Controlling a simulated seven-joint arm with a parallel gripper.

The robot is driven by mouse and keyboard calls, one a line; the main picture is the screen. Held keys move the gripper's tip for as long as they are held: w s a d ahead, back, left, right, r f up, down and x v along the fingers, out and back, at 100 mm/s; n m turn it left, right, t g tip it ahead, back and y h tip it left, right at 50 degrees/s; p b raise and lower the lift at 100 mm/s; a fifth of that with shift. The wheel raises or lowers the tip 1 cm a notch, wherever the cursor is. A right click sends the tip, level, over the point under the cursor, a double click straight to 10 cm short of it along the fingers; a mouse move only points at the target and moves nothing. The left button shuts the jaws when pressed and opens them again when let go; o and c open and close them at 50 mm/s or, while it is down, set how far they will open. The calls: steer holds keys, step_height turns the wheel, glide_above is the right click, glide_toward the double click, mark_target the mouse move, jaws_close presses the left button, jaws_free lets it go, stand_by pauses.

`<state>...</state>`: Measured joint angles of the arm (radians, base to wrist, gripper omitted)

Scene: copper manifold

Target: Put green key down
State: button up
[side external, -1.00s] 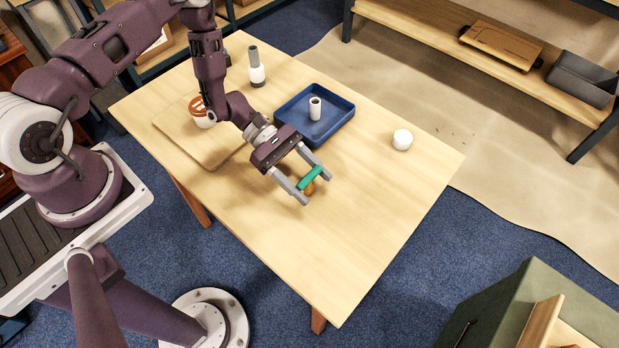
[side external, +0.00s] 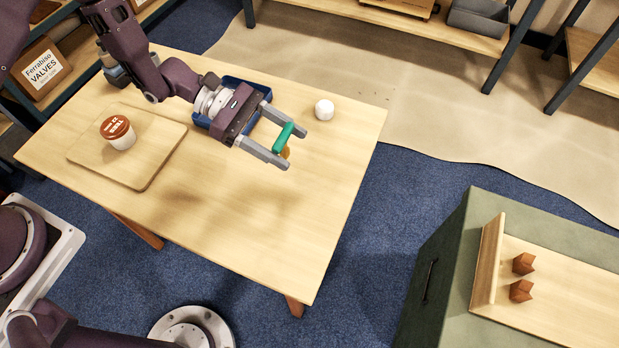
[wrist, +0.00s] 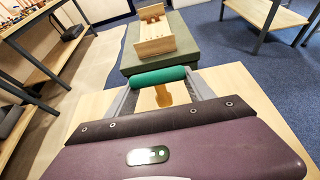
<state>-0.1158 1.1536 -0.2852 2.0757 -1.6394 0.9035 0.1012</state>
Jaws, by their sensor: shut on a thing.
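The green key (side external: 283,138) has a green bar-shaped handle and a yellow-orange stem below it. My gripper (side external: 291,149) is shut on the handle, which spans between its two grey fingers. It holds the key above the wooden table (side external: 240,235), near the blue tray (side external: 202,121). In the wrist view the green key (wrist: 158,76) lies crosswise between the fingers, its orange stem showing behind the gripper body. My gripper hides much of the tray and whatever is in it.
A white cup with a brown lid (side external: 118,130) stands on a wooden board (side external: 85,155). A white round piece (side external: 324,109) is right of the gripper. The table's front is clear. A green cabinet (side external: 430,270) with a wooden rack (side external: 490,258) and two brown pieces stands at right.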

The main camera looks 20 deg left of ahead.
steer(key=w+d, duration=0.1)
steer(key=d, duration=0.5)
steer(key=shift+w+f, duration=0.3)
steer(key=shift+f, duration=0.05)
step_height(320, 180, down, 9)
steer(key=shift+r, duration=0.2)
steer(key=o, duration=1.4)
steer(key=shift+f, duration=0.15)
